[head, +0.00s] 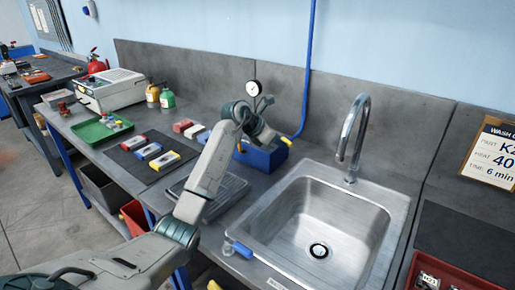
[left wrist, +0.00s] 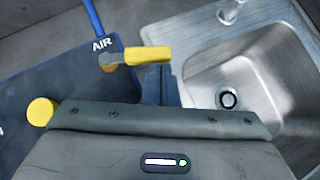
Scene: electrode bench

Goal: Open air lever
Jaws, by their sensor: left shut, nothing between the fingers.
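The air lever is a yellow handle (left wrist: 148,55) beside the white "AIR" label in the left wrist view. It extends to the right from a brassy fitting, crosswise to the blue hose. In the head view its yellow end (head: 286,141) shows at the right of the blue box (head: 262,160). My left gripper (head: 268,138) is shut and empty, above the box and close to the lever. In the left wrist view my gripper fingers (left wrist: 168,85) show just below the handle; I cannot tell whether they touch it. My right gripper is not in view.
A blue hose (head: 309,70) runs up the wall from the box. A round gauge (head: 253,88) stands behind my gripper. A steel sink (head: 318,215) with a tall faucet (head: 355,135) is to the right. A yellow knob (left wrist: 41,111) is at the left in the wrist view.

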